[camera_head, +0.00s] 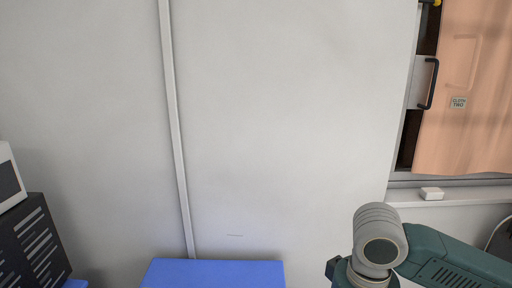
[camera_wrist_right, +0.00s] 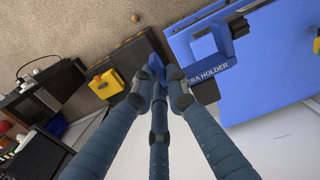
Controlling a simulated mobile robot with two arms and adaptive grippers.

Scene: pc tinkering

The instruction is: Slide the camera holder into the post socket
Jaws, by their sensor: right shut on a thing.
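My three-fingered right gripper (camera_wrist_right: 160,78) is in the right wrist view, its fingertips closed around a small blue piece (camera_wrist_right: 154,66). I cannot tell whether the gripped piece is part of this labelled holder. A dark blue-black block (camera_wrist_right: 238,28) stands beside it. I cannot make out the post socket. In the head view only my right arm shows, at the lower right. My left gripper is not in view.
A blue surface (camera_wrist_right: 272,72) lies at the right of the wrist view. A yellow box (camera_wrist_right: 101,84) sits left of the fingers, near a dark slab (camera_wrist_right: 125,62). Dark equipment (camera_wrist_right: 38,98) crowds the left. The head view shows mostly bare wall and a peach cloth (camera_head: 465,90).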

